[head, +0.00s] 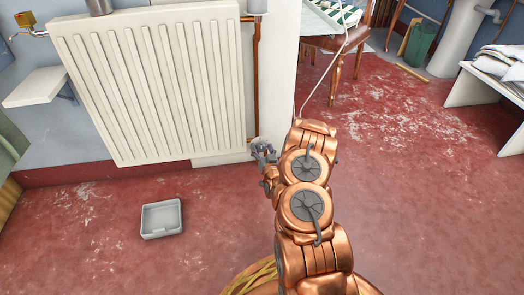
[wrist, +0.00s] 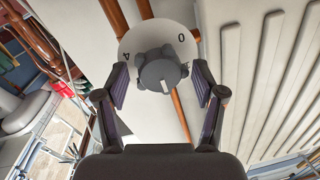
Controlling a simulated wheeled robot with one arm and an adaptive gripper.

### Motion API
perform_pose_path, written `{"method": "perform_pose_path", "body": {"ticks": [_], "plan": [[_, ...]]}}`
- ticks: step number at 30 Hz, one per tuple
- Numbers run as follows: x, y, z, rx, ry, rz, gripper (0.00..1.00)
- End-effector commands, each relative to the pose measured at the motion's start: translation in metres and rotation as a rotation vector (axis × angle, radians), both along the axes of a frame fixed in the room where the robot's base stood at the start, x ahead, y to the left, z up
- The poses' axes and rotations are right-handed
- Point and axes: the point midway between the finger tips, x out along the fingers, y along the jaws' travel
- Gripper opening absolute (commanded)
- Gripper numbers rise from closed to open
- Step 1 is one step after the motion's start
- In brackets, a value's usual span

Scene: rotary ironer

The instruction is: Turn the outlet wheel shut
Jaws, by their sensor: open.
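The outlet wheel (wrist: 160,72) is a dark grey lobed knob with a pale mark on its face, in the middle of the wrist view. Behind it is a round white dial plate (wrist: 150,32), with a 0 at its upper right and a 4 at its left. My gripper (wrist: 160,85) is open, with one finger on each side of the wheel. Small gaps seem to show between the fingers and the wheel; I cannot tell if either touches. In the head view my gripper (head: 263,151) is by the radiator's lower right corner, and the wheel cannot be made out there.
The white radiator (head: 155,80) stands close to the left of my gripper. A copper pipe (head: 256,80) runs down beside it. A grey tray (head: 161,218) lies on the red floor. The floor at right is clear.

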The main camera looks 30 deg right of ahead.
Motion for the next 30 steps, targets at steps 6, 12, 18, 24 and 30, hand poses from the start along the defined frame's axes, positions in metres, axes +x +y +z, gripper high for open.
{"method": "perform_pose_path", "body": {"ticks": [6,12,18,24,30], "plan": [[-0.0002,0.0,0.0001,0.0,0.001,0.0,0.64],[-0.0003,0.0,0.0001,0.0,0.001,0.0,0.43],[-0.0003,0.0002,0.0,0.0,0.001,0.0,0.22],[-0.0002,0.0003,0.0002,-0.001,0.001,0.0,0.09],[0.0,0.001,0.0024,-0.018,0.009,0.002,0.09]]}}
